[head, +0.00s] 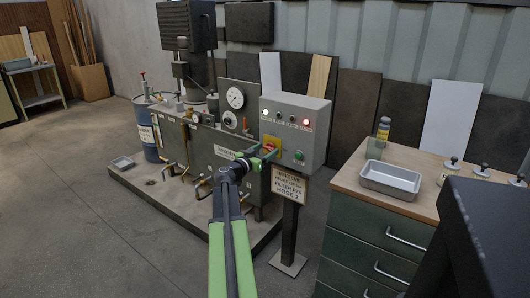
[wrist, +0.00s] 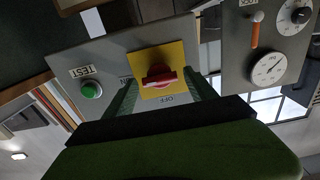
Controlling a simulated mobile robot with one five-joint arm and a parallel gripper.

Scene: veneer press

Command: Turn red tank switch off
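The red switch (wrist: 160,77) is a rotary handle on a yellow plate (wrist: 174,56) on the front of a grey control box (head: 305,117). In the wrist view, which shows the box upside down, the handle lies about level, in line with the ON label at its left. The OFF label (wrist: 167,99) is below it. My gripper (wrist: 161,86) is open, with one green finger on each side of the switch. In the head view, my gripper (head: 262,156) is at the box front and partly hides the yellow plate and switch. Contact cannot be told.
A green TEST button (wrist: 91,90) is beside the switch. A tank unit with gauges (head: 235,98) stands left of the box. A sign (head: 288,188) hangs below the box. A green drawer cabinet (head: 372,232) with a metal tray (head: 390,186) is at right. Floor at left is clear.

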